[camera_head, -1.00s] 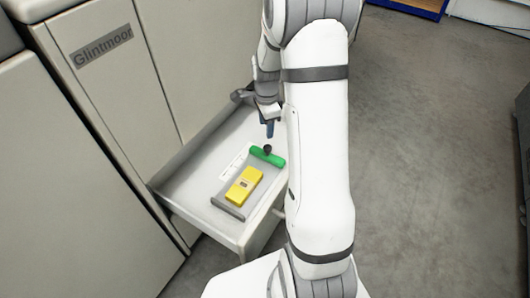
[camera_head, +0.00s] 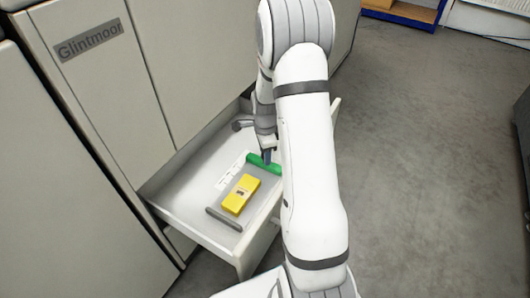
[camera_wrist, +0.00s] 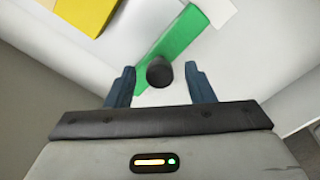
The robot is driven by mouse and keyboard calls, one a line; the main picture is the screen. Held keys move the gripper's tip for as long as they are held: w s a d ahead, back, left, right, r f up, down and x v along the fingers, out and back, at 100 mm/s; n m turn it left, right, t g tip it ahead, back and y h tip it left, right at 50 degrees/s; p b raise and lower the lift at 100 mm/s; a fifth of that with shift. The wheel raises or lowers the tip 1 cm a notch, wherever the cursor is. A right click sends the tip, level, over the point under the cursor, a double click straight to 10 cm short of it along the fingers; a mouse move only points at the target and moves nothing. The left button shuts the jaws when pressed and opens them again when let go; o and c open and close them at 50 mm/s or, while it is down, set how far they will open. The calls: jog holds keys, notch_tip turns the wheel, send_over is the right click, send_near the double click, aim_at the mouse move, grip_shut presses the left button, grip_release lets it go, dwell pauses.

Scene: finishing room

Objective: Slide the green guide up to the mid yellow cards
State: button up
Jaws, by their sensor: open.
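The green guide (camera_head: 262,164) is a bar across the pale tray (camera_head: 188,188), with a dark round knob (camera_wrist: 159,72) on it. The yellow cards (camera_head: 240,194) lie as a stack in the tray, between the green guide and a grey stop bar (camera_head: 223,219). A gap separates the guide from the cards. My gripper (camera_wrist: 161,86) is open, with its two blue fingers on either side of the knob and apart from it. In the head view my arm hides the guide's right end and the knob. The cards also show at the wrist view's upper left (camera_wrist: 88,12).
A white printed strip (camera_head: 230,171) lies on the tray floor beside the cards. The tray sticks out from a beige machine (camera_head: 75,75) marked Glintmoor. Open grey floor (camera_head: 425,170) lies to the right.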

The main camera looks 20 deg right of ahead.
grip_shut()
dwell(0.4)
